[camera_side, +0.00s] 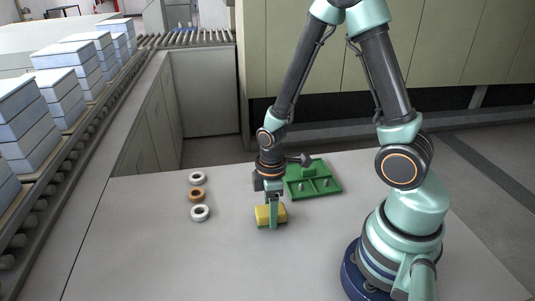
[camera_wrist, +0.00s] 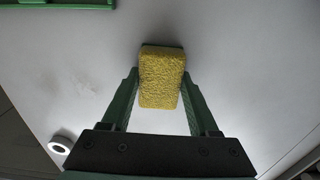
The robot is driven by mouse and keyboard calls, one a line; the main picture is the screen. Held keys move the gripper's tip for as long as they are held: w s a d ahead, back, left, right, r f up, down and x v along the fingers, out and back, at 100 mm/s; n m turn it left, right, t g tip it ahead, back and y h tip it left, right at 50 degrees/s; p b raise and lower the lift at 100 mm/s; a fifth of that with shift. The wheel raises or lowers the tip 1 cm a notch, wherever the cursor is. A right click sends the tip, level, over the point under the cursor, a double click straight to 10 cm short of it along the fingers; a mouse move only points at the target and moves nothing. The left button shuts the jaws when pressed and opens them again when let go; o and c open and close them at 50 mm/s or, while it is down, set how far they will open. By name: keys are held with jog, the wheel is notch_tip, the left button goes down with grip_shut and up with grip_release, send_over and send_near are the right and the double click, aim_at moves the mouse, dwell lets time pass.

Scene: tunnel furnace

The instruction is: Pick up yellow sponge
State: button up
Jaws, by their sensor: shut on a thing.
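The yellow sponge (camera_side: 264,215) is a small block near the middle of the table in the side view. My gripper (camera_side: 271,220) reaches down over it with a green finger in front of it. In the wrist view the sponge (camera_wrist: 161,78) is between the two green fingers of my gripper (camera_wrist: 161,90), which is shut on it. The sponge appears at or very near the table surface; I cannot tell whether it is lifted.
A green plate with pegs (camera_side: 313,178) lies behind and right of the sponge. Two white rings (camera_side: 200,213) (camera_side: 196,178) and a brown ring (camera_side: 197,195) lie to the left. The front left of the table (camera_side: 150,260) is clear. A roller conveyor (camera_side: 75,150) runs along the left.

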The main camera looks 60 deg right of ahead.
jog(key=shift+r, duration=0.15)
notch_tip(320, 180, up, 20)
dwell(0.5)
